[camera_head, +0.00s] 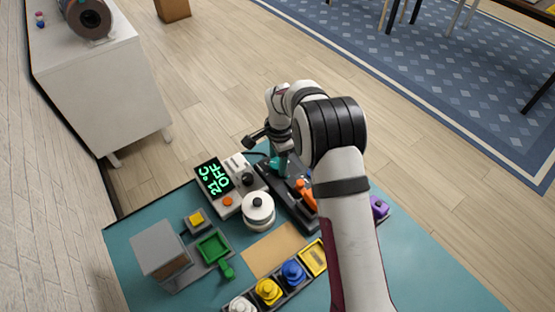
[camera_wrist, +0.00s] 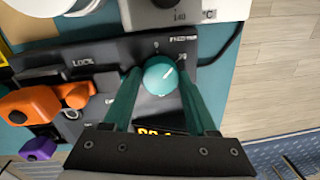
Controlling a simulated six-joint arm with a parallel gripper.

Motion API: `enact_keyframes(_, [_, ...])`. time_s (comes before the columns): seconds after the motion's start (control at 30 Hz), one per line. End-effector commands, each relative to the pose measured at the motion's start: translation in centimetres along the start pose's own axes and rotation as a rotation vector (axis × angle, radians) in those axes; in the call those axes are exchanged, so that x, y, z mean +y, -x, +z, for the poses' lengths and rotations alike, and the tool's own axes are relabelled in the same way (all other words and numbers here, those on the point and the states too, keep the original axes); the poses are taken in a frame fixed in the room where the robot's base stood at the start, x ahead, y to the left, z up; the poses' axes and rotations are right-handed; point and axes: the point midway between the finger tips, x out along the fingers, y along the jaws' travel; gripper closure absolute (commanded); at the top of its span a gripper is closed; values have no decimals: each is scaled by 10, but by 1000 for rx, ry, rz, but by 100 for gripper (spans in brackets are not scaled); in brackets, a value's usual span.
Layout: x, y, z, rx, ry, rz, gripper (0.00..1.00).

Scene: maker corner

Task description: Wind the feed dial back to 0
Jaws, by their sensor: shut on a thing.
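The feed dial (camera_wrist: 160,76) is a round teal knob on a dark machine panel (camera_wrist: 100,53). Its white pointer line slants to the upper right in the wrist view, off the small 0 mark above the knob and nearer a mark at its right. My gripper (camera_wrist: 159,74) has its two green fingers on either side of the knob and is shut on it. In the head view my gripper (camera_head: 277,158) is over the machine's far end, and my arm hides part of the machine. An amber display (camera_wrist: 161,132) is mostly covered by my gripper, so its number cannot be read.
An orange clamp lever (camera_wrist: 32,104) and a purple part (camera_wrist: 38,150) lie left of the dial in the wrist view. A grey unit with a green-lit screen (camera_head: 214,178) and a white round pot (camera_head: 258,211) stand close by. A green tray (camera_head: 213,246) is at the left.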

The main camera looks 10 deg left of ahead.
Motion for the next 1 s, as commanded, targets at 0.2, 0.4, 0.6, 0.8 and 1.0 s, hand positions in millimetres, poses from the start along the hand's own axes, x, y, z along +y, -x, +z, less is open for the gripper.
enact_keyframes(0.2, [0, 1, -1, -14, 200, -1, 98])
enact_keyframes(0.4, [0, 1, -1, -28, 384, -2, 98])
enact_keyframes(0.6, [0, 1, -2, -39, 548, -2, 98])
enact_keyframes(0.8, [0, 1, -2, -48, 672, -1, 98])
enact_keyframes(1.0, [0, 1, -2, -54, 751, -2, 98])
